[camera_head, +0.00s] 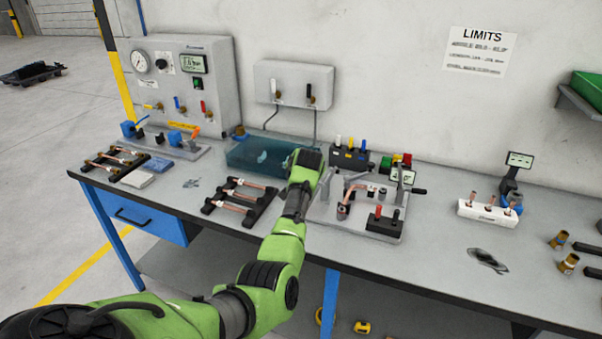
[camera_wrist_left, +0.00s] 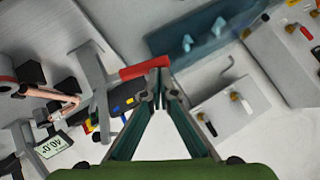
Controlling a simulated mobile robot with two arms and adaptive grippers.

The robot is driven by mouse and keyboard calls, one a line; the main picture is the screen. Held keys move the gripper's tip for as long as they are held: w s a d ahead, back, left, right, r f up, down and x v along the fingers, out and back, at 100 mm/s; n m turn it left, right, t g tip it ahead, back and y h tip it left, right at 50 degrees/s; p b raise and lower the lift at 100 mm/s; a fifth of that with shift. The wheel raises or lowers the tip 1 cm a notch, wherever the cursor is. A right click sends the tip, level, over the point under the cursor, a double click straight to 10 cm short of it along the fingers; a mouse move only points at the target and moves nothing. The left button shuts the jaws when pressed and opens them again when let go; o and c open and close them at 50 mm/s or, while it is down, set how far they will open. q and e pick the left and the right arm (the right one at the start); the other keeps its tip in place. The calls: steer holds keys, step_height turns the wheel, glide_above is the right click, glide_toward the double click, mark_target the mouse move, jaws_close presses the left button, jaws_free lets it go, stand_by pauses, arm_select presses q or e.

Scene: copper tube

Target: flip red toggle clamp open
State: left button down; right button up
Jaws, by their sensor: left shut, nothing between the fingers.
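The red clamp handle (camera_wrist_left: 146,71) shows in the left wrist view as a short red bar beside a grey metal arm (camera_wrist_left: 94,75). My left gripper (camera_wrist_left: 158,88) is shut and empty, with its fingertips at the right end of the red bar. Whether they touch it I cannot tell. In the head view my green left arm reaches over the bench to the grey fixture plate (camera_head: 335,214), and its wrist hides the red handle and the fingers. A bent copper tube (camera_head: 345,199) sits on the fixture. My right gripper is not in view.
A rack of copper tubes (camera_head: 240,197) lies left of the fixture, and a blue translucent tray (camera_head: 258,153) stands behind it.

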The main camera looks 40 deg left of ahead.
arm_select(q)
steer(key=shift+a+f, duration=0.1)
steer(key=shift+f, duration=0.25)
steer(key=shift+a, duration=0.1)
stand_by(0.4)
steer(key=s+d+r, duration=0.1)
steer(key=s+r, duration=0.2)
steer(key=r, duration=0.2)
steer(key=s+d+r+p, duration=0.1)
steer(key=s+d+r, duration=0.1)
steer(key=r, duration=0.4)
steer(key=shift+s, duration=0.8)
